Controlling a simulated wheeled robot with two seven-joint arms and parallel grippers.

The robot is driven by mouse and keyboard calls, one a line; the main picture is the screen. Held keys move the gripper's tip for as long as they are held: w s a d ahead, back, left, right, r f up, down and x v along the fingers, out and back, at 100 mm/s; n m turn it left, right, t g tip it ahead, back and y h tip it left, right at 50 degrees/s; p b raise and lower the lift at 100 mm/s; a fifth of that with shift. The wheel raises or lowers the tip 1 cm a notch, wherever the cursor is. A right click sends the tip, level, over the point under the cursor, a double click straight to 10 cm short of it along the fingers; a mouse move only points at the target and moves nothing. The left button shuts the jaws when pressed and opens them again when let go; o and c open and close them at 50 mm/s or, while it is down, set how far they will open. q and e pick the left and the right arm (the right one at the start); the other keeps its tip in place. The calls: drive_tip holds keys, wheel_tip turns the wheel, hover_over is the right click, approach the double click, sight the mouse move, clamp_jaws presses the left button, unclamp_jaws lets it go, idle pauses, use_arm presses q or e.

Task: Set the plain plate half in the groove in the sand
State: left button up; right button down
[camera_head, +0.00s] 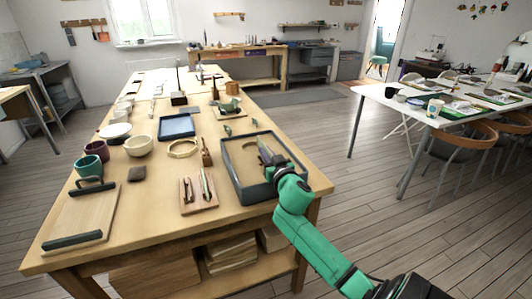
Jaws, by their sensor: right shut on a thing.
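My right arm, green, reaches in from the lower right. My right gripper (271,160) is over the right part of the tray, shut on a thin, pale tan piece (265,150) that looks like the plain plate half. It stands roughly on edge, low at the sand. The arm covers its lower part, so I cannot tell whether it touches the sand. The groove is not clearly visible. My left gripper is not in view.
Left of the tray are a small board with tools (198,194), a wooden ring (183,148), a cream bowl (138,146) and a blue tray (176,126). A board with dark handles (82,215) lies front left. Bare bench shows at the front middle.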

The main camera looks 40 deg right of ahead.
idle(0.3)
drive_tip(key=shift+f, duration=0.1)
drive_tip(key=shift+f, duration=0.2)
idle(0.3)
drive_tip(key=shift+p, duration=0.3)
idle(1.0)
drive_tip(key=shift+f+b, duration=0.65)
drive_tip(key=shift+f, duration=0.15)
drive_tip(key=shift+r, duration=0.1)
idle(0.5)
drive_tip(key=shift+f, duration=0.25)
idle(0.6)
